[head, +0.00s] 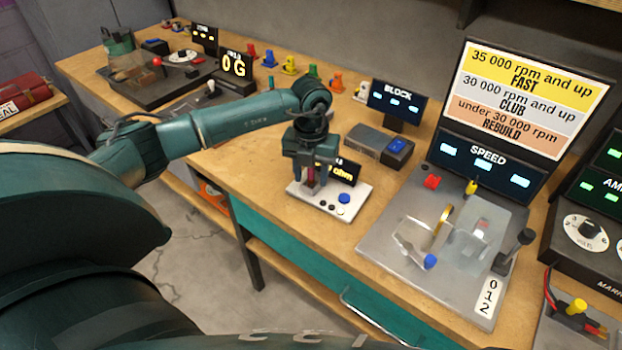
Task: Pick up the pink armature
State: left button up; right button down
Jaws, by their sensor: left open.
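My left gripper (306,172) points down over the white meter block (349,204), its fingers open. A small pinkish piece (311,174), which looks like the pink armature, shows between the fingers just above the block. The fingers hide most of it, and I cannot tell whether they touch it. A small dark display (347,173) with yellow "ohm" lettering stands right behind the gripper, partly covered by it. My right gripper is not in view.
A grey speed tester (395,238) with clear guards and a lever stands to the right. A grey block unit (370,143) sits behind the meter. Several coloured pieces line the back of the bench. Bare wood (262,190) lies left of the meter.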

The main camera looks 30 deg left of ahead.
pick_arm(q)
jog(key=shift+c, duration=0.2)
grip_shut()
jog(key=shift+r, duration=0.1)
